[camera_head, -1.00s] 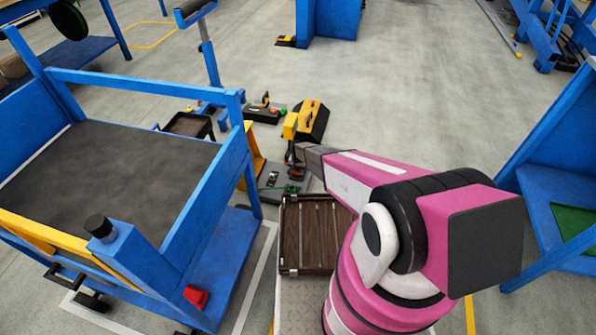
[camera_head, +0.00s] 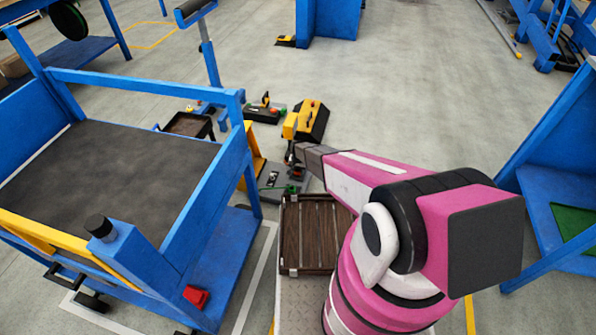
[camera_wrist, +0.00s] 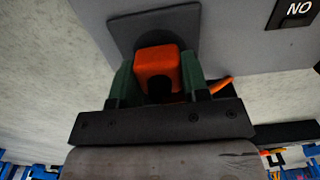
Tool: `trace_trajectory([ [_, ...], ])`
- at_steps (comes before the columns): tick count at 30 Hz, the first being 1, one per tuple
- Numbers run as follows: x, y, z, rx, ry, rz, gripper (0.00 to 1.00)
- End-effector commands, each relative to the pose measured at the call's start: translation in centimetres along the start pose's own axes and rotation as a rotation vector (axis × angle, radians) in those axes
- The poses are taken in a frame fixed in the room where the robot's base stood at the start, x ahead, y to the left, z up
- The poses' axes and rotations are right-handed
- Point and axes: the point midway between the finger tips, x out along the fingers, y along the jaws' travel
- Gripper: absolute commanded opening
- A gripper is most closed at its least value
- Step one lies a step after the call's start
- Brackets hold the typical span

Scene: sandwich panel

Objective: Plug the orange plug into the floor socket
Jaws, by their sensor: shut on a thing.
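In the wrist view the orange plug (camera_wrist: 159,66) sits between the two green fingers of my gripper (camera_wrist: 158,84), which is shut on it. An orange cord (camera_wrist: 221,85) shows at its right. Just past the plug is the dark square socket plate (camera_wrist: 123,33) with a round dark recess, on a grey panel (camera_wrist: 228,35). The plug overlaps the recess; I cannot tell whether it touches or is inside. In the head view my gripper (camera_head: 295,168) points down over the grey floor unit (camera_head: 271,184), and the plug is mostly hidden.
A blue cart (camera_head: 120,160) stands close at the left. A yellow-and-black box (camera_head: 311,121) lies just behind the gripper, and a brown slatted tray (camera_head: 305,240) in front. A blue frame (camera_head: 560,190) stands at the right.

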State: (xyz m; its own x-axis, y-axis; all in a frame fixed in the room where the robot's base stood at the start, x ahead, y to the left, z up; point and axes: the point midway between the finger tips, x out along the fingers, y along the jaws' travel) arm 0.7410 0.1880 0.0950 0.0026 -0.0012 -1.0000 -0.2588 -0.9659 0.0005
Motion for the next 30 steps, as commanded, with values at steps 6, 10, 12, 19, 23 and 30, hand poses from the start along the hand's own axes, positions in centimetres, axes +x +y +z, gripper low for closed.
trace_trajectory([
  [6,0.42,-0.01,-0.02,0.0,0.0,0.0,0.21],
  [10,0.64,-0.01,-0.01,0.0,0.0,0.0,0.21],
  [12,0.75,-0.01,-0.01,0.0,0.0,0.0,0.21],
  [19,0.97,0.0,-0.01,0.0,0.0,0.0,0.65],
  [23,0.96,0.0,0.0,0.0,0.0,0.0,0.72],
  [30,0.8,0.0,0.01,0.0,0.0,0.0,0.72],
])
